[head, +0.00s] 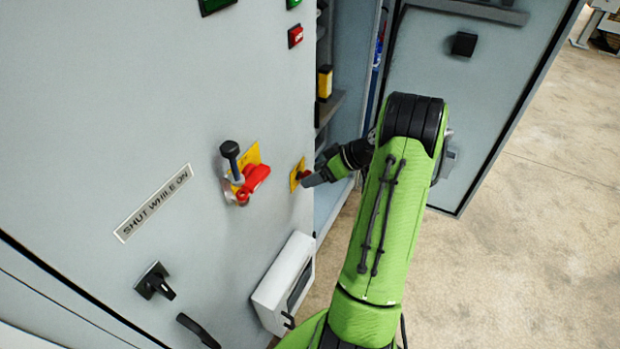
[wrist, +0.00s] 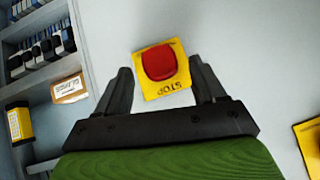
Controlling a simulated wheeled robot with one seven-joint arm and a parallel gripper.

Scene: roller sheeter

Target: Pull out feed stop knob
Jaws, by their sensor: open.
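The feed stop knob (wrist: 158,62) is a red round-cornered button on a yellow plate (wrist: 172,88) marked STOP, on the grey cabinet face. It lies between my gripper's two fingers in the wrist view. My gripper (wrist: 157,80) is open, with one finger on each side of the knob; I cannot tell whether either finger touches it. In the head view, my gripper (head: 306,181) is at the small yellow plate (head: 296,173) near the panel's right edge, and it mostly hides the knob there.
A red rotary handle (head: 254,180) on a yellow plate sits left of the knob, with a dark-capped lever (head: 231,151) beside it. A white box (head: 277,283) projects below. An open cabinet door (head: 470,95) stands at right. Shelves with modules (wrist: 38,50) are at left in the wrist view.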

